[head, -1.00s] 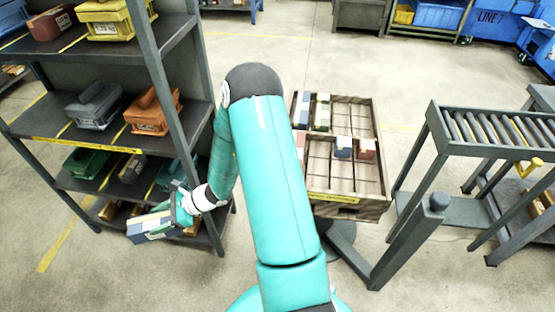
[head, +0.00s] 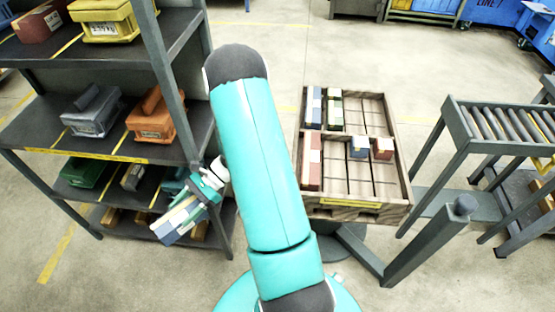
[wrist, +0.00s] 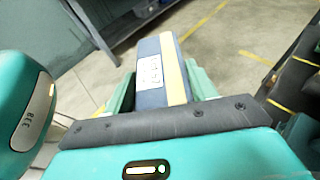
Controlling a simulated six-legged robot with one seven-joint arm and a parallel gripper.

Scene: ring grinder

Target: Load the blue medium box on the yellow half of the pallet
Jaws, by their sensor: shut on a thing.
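My gripper (head: 208,190) is shut on a blue box (head: 180,220) with a pale label and a yellowish stripe. I hold it in the air in front of the shelf's lower levels, tilted. In the wrist view the box (wrist: 152,75) sits between the green fingers. The pallet (head: 355,213) stands right of my arm, with a grid of compartments and a yellow label on its near edge. Several boxes lie on it: a blue one (head: 313,108) and a green one (head: 335,110) at the back left, a red one (head: 311,160) at the left, small blue (head: 358,147) and red (head: 383,148) ones.
The shelf (head: 80,153) at left holds grey (head: 93,110) and orange (head: 150,118) bins close to my gripper. A roller conveyor (head: 505,128) and a grey post (head: 435,240) stand right of the pallet. The pallet's front and back right compartments look empty.

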